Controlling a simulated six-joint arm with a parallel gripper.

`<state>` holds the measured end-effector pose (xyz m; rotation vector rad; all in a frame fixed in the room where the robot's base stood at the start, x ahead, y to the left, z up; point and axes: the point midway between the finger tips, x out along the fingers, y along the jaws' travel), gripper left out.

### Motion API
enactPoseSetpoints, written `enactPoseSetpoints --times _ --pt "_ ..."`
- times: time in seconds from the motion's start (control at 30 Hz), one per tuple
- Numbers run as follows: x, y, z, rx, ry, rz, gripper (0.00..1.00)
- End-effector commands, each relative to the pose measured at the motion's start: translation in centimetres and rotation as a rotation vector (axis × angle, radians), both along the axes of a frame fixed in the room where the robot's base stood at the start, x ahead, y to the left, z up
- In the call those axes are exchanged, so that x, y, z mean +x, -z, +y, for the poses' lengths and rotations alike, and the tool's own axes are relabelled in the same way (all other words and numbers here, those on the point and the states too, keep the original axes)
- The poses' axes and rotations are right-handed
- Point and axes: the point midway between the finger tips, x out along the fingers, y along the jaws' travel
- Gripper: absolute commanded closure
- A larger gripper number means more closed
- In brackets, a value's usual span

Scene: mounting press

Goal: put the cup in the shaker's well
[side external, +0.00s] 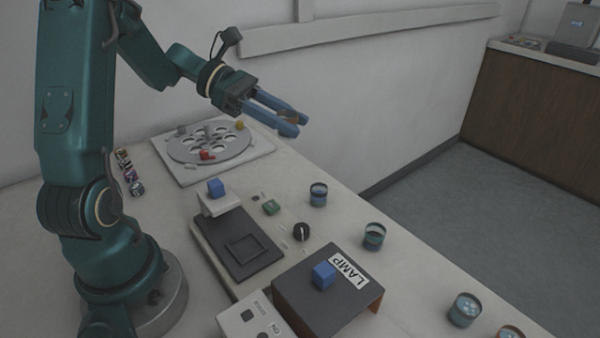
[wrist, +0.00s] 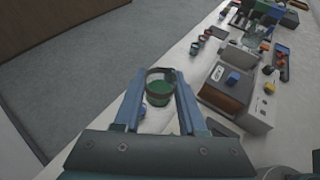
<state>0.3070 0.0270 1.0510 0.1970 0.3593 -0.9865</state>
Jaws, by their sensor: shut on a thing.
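My gripper (side external: 295,123) is raised above the far end of the bench, its blue fingers pointing right. It is shut on a cup, which shows in the wrist view (wrist: 159,92) between the fingers, with a dark rim and green inside. In the side view the fingers mostly hide the cup. A dark flat unit with a square recess (side external: 243,247) lies on the bench, below and nearer the camera than the gripper. A grey round plate with several holes (side external: 188,151) lies behind it. I cannot tell for sure which one is the shaker.
Several teal cups, one here (side external: 374,237), stand along the bench's right edge. A dark box labelled LAMP (side external: 349,271) carries a blue block (side external: 324,274). A black knob (side external: 302,231) and a green part (side external: 271,207) stand beside the flat unit. The wall is close behind the bench.

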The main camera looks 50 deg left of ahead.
Motion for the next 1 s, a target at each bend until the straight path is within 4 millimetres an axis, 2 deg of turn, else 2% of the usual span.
enactPoseSetpoints --times 0.1,0.2,0.53,0.77,1.0 --pt "-1.3 -1.5 -0.9 0.002 -0.038 -0.002 1.00" --pt "-2.1 -2.2 -1.7 0.001 -0.066 -0.001 1.00" --pt "-3.1 -2.2 -2.8 -0.001 -0.095 0.000 1.00" --pt "-1.7 -1.8 -1.3 -0.004 -0.056 0.002 1.00" --pt "0.8 1.4 0.4 -0.006 0.025 0.005 1.00"
